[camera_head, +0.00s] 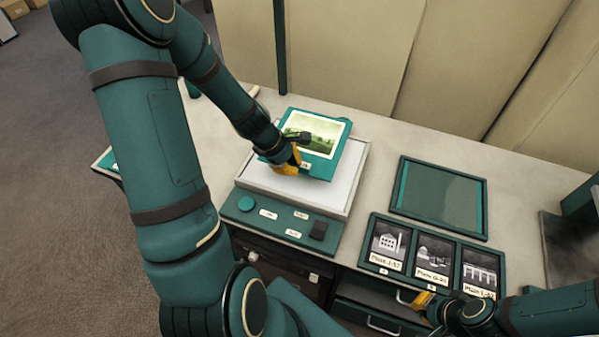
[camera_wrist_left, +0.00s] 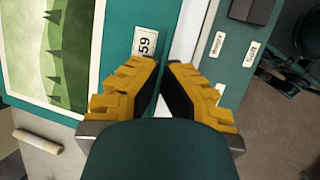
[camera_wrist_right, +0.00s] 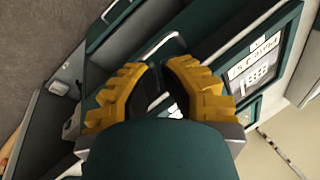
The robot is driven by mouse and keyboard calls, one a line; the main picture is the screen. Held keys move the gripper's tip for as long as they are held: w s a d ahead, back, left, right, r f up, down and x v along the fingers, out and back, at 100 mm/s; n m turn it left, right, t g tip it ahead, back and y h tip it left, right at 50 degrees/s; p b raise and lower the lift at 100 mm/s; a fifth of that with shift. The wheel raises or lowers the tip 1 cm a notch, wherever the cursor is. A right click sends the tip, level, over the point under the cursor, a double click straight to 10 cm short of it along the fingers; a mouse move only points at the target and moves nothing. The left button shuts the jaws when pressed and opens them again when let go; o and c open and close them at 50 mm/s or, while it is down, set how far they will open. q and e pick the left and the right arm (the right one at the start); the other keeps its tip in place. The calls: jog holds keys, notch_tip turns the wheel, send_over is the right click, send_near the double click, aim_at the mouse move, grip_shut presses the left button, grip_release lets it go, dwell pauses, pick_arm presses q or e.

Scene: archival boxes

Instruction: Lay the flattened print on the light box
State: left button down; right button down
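The print (camera_head: 313,134) is a green landscape on a teal mount with a small numbered label (camera_wrist_left: 145,41). It looks flat and lies over the far part of the light box (camera_head: 352,179), its far edge reaching past the box. I cannot tell whether it touches the lit surface. My left gripper (camera_head: 290,163) is at the mount's near edge, fingertips close together with the edge between them; the print also shows in the left wrist view (camera_wrist_left: 50,50). My right gripper (camera_head: 428,301) is near the cabinet front, its fingertips (camera_wrist_right: 161,66) almost together with nothing visible between them.
The light box's control panel (camera_head: 275,222) has a round knob and labels. To the right are an empty teal tray (camera_head: 438,192) and a framed row of dark labelled plates (camera_head: 433,255). Drawers (camera_head: 375,318) with handles are below. The bench (camera_head: 385,150) is bare between light box and tray.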

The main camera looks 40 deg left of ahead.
aim_at(297, 186)
pick_arm(q)
notch_tip(297, 186, down, 6)
jog(key=shift+s+f+b, duration=0.1)
jog(key=shift+f+b, duration=0.05)
jog(key=shift+b, duration=1)
jog(key=shift+f, duration=0.35)
jog(key=shift+r, duration=0.1)
jog(key=c, duration=1.7)
grip_release()
jog(key=shift+f+b, duration=0.25)
jog(key=shift+b, duration=0.05)
jog(key=shift+o, duration=1.4)
jog(key=shift+r, duration=0.1)
